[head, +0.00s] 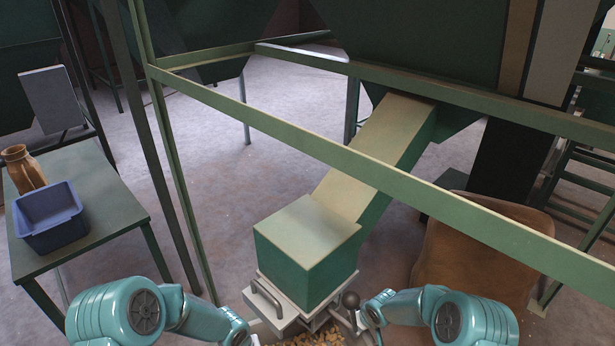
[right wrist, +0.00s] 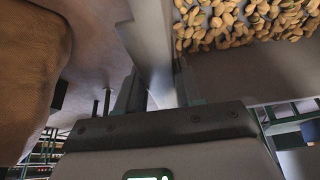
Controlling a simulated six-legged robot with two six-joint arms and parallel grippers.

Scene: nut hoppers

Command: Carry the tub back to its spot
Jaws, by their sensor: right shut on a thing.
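The tub (right wrist: 152,45) is pale grey and holds shelled-looking tan nuts (right wrist: 235,22). In the head view only part of it shows at the bottom edge, with nuts (head: 322,338) in it, below the chute's mouth. My right gripper (right wrist: 158,88) is shut on the tub's wall, one finger on each side of it. In the head view my right arm reaches the tub from the right. My left gripper (head: 250,338) is at the tub's left side, cut by the bottom edge. Its fingers are too hidden to tell their state.
A green chute (head: 305,250) with a metal handle (head: 266,298) and a dark ball knob (head: 350,300) stands above the tub. A green rail (head: 370,175) crosses in front. A brown sack (head: 475,255) stands right.

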